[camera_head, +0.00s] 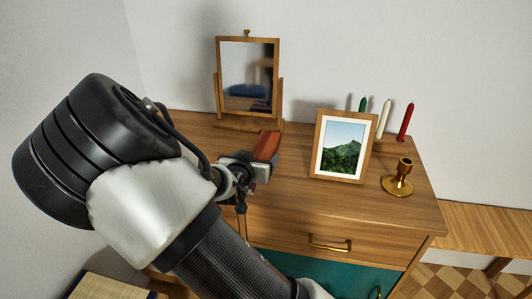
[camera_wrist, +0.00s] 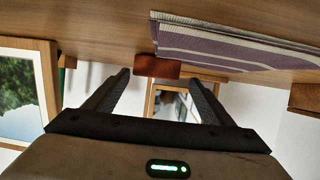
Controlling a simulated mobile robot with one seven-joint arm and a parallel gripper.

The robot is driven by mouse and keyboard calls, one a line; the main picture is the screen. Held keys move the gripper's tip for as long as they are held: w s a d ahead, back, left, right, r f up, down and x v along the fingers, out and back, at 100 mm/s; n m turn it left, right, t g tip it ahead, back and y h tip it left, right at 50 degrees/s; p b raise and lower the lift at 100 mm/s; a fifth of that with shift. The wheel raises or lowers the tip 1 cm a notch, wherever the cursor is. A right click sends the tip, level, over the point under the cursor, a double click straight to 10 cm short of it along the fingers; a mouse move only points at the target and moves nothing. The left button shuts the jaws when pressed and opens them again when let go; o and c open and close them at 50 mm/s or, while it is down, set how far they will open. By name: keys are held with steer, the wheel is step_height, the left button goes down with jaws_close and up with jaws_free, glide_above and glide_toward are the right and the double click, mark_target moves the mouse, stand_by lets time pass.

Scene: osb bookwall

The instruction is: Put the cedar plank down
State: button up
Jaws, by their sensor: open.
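The cedar plank (camera_head: 266,146) is a small reddish-brown block on the wooden dresser top (camera_head: 300,198), just beyond my gripper (camera_head: 247,160). In the wrist view, the plank (camera_wrist: 157,67) shows end-on against the dresser surface, in line with the gap between my fingertips. My gripper (camera_wrist: 160,78) is open, with a finger to either side of that gap and nothing clamped. The plank looks to be resting on the top. Its near end is partly hidden by my gripper in the head view.
A mirror (camera_head: 248,80) stands behind the plank. To the right are a picture frame (camera_head: 343,146), a brass candlestick (camera_head: 398,180) and green, white and red candles (camera_head: 405,122). A folded striped cloth (camera_wrist: 220,48) lies close beside the plank. The dresser's front right is clear.

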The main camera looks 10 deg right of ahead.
mark_target(262, 153)
steer(key=b+x, duration=0.1)
steer(key=x, duration=0.1)
steer(key=d+b+x, duration=0.1)
steer(key=x, duration=0.1)
steer(key=shift+w+d, duration=0.1)
steer(key=shift+w, duration=0.1)
steer(key=shift+w+d, duration=0.1)
steer(key=shift+w, duration=0.3)
